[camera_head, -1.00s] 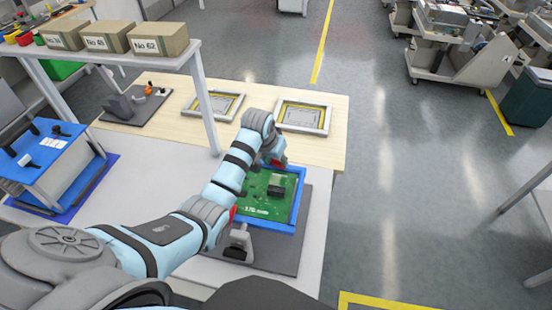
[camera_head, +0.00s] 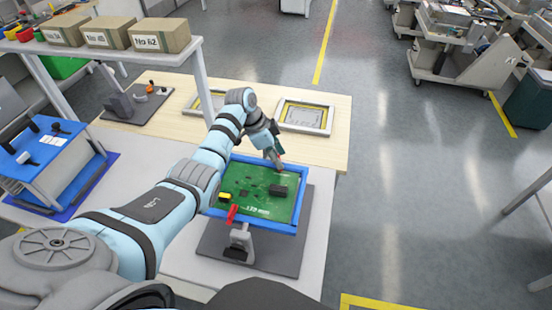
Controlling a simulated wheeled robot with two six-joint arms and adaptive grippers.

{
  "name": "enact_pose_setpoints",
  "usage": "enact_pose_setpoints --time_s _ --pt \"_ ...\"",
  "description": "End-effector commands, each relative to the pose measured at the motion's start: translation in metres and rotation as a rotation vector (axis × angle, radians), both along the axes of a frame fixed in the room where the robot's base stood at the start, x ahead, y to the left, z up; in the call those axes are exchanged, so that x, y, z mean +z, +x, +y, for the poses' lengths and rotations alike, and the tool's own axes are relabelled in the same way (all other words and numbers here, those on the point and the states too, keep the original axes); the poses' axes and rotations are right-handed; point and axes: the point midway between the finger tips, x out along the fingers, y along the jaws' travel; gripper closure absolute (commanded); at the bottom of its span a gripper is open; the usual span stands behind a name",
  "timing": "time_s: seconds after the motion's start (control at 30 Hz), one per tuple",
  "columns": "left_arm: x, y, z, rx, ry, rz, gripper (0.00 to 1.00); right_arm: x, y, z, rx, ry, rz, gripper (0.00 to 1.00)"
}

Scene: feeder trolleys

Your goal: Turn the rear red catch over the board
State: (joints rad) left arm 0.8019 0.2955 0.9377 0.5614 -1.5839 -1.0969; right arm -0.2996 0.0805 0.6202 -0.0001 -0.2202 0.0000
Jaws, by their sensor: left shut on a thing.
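The green board (camera_head: 255,181) lies in a blue frame (camera_head: 301,200) on a dark grey base plate. My left gripper (camera_head: 279,163) is at the frame's rear edge, shut, with a bit of the rear red catch (camera_head: 281,153) showing beside its fingers. The fingers hide most of that catch, so I cannot tell its exact angle over the board. The front red catch (camera_head: 232,213) stands at the frame's front left, clear of my gripper. My right gripper is out of view.
A grey clamp-like fitting (camera_head: 240,240) stands in front of the frame. Two framed panels lie behind, one of them (camera_head: 304,116) at right.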

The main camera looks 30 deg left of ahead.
Motion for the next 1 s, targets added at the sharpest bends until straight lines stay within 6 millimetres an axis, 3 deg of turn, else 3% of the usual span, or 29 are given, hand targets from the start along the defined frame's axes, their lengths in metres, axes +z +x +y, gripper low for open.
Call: enact_pose_setpoints --time_s 0.43,1.0 --pt "-0.004 0.003 -0.001 -0.303 -0.001 -0.007 0.95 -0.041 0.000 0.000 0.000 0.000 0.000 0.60" --pt "-0.001 0.002 -0.001 -0.379 -0.003 -0.001 0.95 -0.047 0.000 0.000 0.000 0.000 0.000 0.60"
